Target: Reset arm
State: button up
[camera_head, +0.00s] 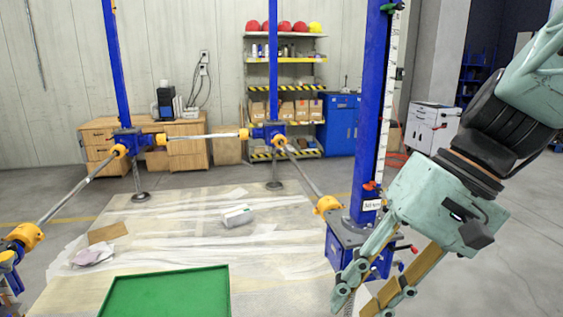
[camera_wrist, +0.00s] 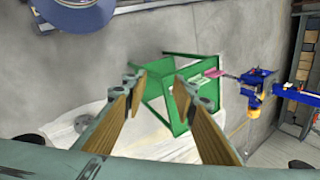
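My gripper (camera_head: 362,301) hangs at the lower right of the head view, in front of the blue screw jack (camera_head: 360,240) with its tall blue post and white scale. In the wrist view my gripper (camera_wrist: 160,82) shows two wood-faced fingers set well apart, with nothing between them. Beyond the fingers a green frame-like stand (camera_wrist: 190,95) shows on the floor covering. A blue jack part with a yellow-orange piece (camera_wrist: 258,82) is at the right of the wrist view. Whether the fingers touch the jack in the head view cannot be told.
A green tray top (camera_head: 168,292) fills the lower middle of the head view. More blue jacks (camera_head: 133,140) are joined by grey bars with orange couplings. A white sheet (camera_head: 190,235) covers the floor, with a small pale block (camera_head: 237,216) on it. Shelves (camera_head: 287,95) stand behind.

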jog(key=s+d+r+n+t+h, duration=0.1)
jog(key=s+d+r+t+h, duration=0.3)
jog(key=s+d, duration=0.5)
jog(key=shift+s+n+h, duration=0.4)
jog(key=shift+h, duration=0.5)
jog(key=shift+c, duration=0.6)
dwell(0.9)
